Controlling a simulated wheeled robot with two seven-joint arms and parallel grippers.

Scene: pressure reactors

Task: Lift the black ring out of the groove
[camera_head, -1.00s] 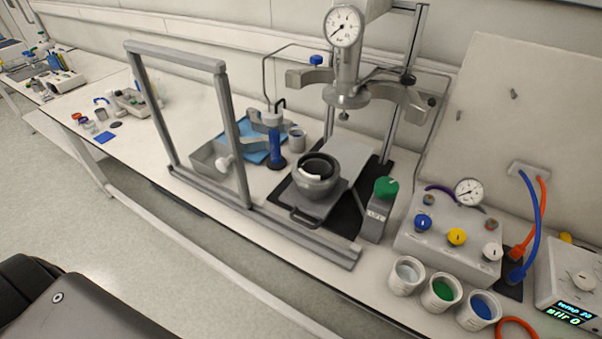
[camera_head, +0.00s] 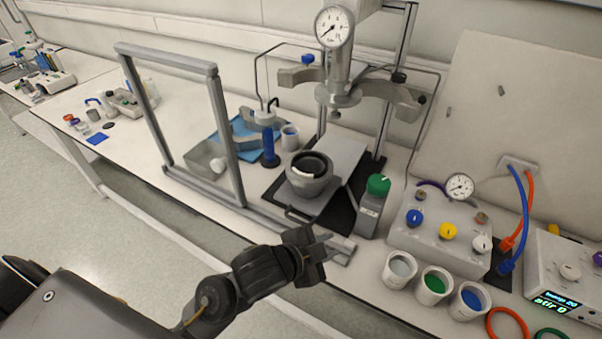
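The black ring (camera_head: 317,160) sits at the top of the grey reactor vessel (camera_head: 308,184), along the rim of its opening. A white piece (camera_head: 303,172) shows inside the opening. The groove itself is too small to make out. My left gripper (camera_head: 330,252) is in front of the vessel, over the bench's front edge and near the frame's base rail. It is apart from the ring and holds nothing that I can see. Its two fingers point right and look spread apart. My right gripper is not in view.
A grey upright frame (camera_head: 222,130) stands left of the vessel. The reactor head with its gauge (camera_head: 334,27) hangs behind and above it. A green-knobbed block (camera_head: 368,208) stands close on the right. Three cups (camera_head: 434,286) and a valve box (camera_head: 440,245) are further right.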

